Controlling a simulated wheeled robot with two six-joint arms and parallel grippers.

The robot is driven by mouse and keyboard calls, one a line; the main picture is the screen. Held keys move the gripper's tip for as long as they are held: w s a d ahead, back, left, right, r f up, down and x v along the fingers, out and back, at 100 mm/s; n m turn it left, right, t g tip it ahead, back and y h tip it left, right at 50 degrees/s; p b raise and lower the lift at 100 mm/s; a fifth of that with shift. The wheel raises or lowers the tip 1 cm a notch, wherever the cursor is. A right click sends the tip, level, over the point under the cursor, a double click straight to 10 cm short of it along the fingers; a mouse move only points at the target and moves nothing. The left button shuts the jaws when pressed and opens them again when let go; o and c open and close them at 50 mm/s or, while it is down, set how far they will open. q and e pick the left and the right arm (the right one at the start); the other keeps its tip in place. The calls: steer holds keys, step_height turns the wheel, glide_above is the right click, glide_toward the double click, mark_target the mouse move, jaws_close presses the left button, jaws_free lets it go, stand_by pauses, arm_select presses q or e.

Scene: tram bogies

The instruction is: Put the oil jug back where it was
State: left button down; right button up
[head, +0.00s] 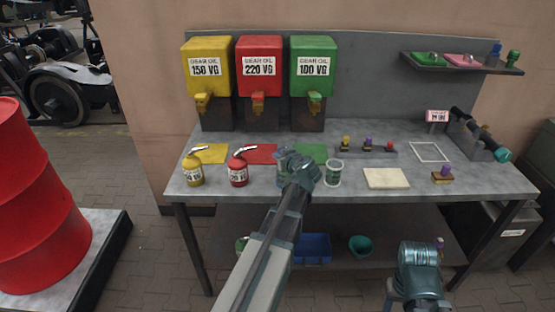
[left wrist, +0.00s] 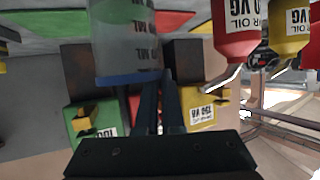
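A yellow oil jug (head: 193,170) and a red oil jug (head: 238,171) stand upright at the bench's front left. Both also show upside down in the left wrist view, the red one (left wrist: 236,30) and the yellow one (left wrist: 289,25). My left gripper (head: 300,168) is over the bench, right of the red jug. In the left wrist view its fingers (left wrist: 161,85) are close together beside a clear graduated cup (left wrist: 123,45); I cannot tell whether they hold anything. The cup is mostly hidden behind the gripper in the head view. My right gripper (head: 420,262) is low, in front of the bench; its fingertips are unclear.
Yellow, red and green gear-oil dispensers (head: 260,65) stand at the back, with yellow, red (head: 262,153) and green mats before them. A white tub (head: 333,173) and a cream pad (head: 386,178) are right of my left gripper. A blue bin (head: 313,248) is below.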

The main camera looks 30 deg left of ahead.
arm_select(q)
steer(key=shift+d, duration=0.1)
steer(key=c, duration=1)
jaws_free()
steer(key=shift+c, duration=0.2)
steer(key=shift+r, duration=0.2)
steer(key=p+v, duration=0.4)
steer(key=v, duration=0.8)
steer(key=shift+f+p, duration=0.15)
steer(key=shift+p, duration=0.25)
